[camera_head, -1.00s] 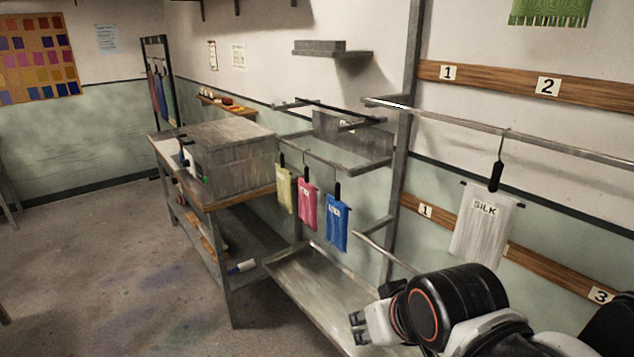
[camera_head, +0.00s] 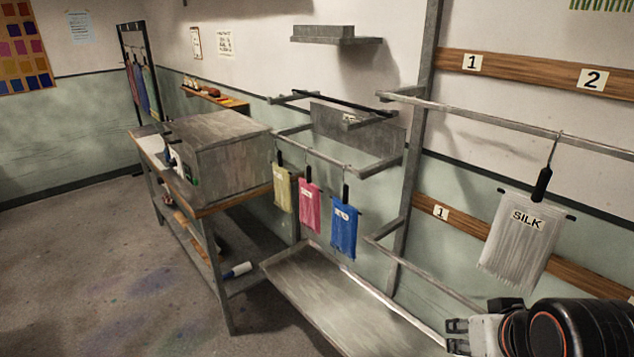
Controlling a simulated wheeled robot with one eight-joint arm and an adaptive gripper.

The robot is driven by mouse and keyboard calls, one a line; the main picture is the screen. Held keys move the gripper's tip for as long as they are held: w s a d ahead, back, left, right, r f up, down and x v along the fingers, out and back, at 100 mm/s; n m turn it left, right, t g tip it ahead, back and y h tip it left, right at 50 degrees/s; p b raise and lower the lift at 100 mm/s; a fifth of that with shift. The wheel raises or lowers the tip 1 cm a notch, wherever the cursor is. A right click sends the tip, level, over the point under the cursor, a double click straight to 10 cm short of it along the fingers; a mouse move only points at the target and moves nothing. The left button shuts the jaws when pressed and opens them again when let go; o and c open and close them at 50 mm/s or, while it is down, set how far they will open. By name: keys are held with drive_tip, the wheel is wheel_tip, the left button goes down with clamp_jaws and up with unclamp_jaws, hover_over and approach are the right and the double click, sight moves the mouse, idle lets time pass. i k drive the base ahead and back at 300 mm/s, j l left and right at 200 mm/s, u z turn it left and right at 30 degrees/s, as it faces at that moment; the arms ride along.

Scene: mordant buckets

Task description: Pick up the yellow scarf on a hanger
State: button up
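The yellow scarf (camera_head: 283,189) hangs from a black hanger on a metal rail, leftmost of three scarves. It carries a small white label. A pink scarf (camera_head: 310,205) hangs to its right, and a blue scarf (camera_head: 344,231) hangs right of that. My gripper (camera_head: 456,337) is at the lower right, apart from the scarves and pointing left. Its light fingers are small in view, and I cannot tell how far apart they are. I see nothing hanging from it.
A workbench (camera_head: 206,211) with a metal box (camera_head: 222,157) stands left of the scarves. A metal tray (camera_head: 318,294) lies below them. A white scarf labelled SILK (camera_head: 524,238) hangs from a rail (camera_head: 480,113) at right. Open floor (camera_head: 120,270) lies at left.

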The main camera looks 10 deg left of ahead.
sight(281, 176)
drive_tip(key=i+j+z, duration=0.25)
drive_tip(key=j, duration=0.5)
drive_tip(key=j+z, duration=0.3)
drive_tip(key=j, duration=0.5)
drive_tip(key=i+j+z, duration=0.1)
drive_tip(key=j+z, duration=0.15)
drive_tip(key=j, duration=2.85)
drive_tip(key=i+z, duration=0.05)
drive_tip(key=i, duration=0.05)
